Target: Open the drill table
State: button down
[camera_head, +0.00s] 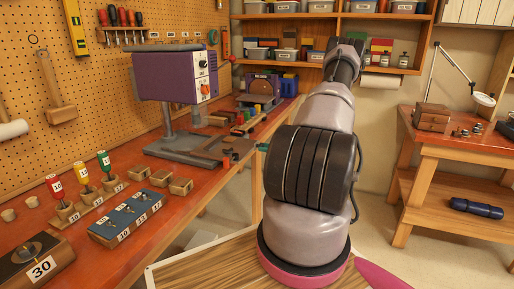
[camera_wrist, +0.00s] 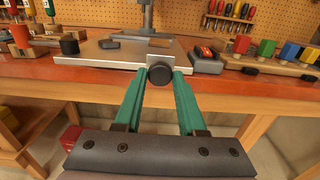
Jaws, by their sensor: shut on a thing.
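The drill press (camera_head: 178,76), with a purple head and a grey column, stands on the red-brown workbench against the pegboard. In the wrist view the drill table (camera_wrist: 105,57) is a flat pale grey plate at the bench's front edge. A small metal bracket with a round dark knob (camera_wrist: 160,74) sits at its front. My gripper (camera_head: 262,148) reaches the bench edge from the right in the head view. In the wrist view its teal fingers stand on either side of the knob and are shut on it. My arm hides part of the bench in the head view.
Numbered screwdrivers (camera_head: 82,177), a blue numbered block (camera_head: 126,216) and small wooden blocks stand on the near bench. A red-and-grey device (camera_wrist: 206,60) lies right of the plate. A side table (camera_head: 440,150) with a lamp stands at right. Open floor lies between.

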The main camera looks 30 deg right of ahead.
jog(key=shift+s+d, duration=0.15)
jog(key=shift+d, duration=0.05)
jog(key=c, duration=0.8)
grip_release()
jog(key=shift+o, duration=0.2)
jog(key=shift+s, duration=0.1)
jog(key=v, duration=1)
jog(key=shift+s+d, duration=0.3)
jog(key=shift+r, duration=0.1)
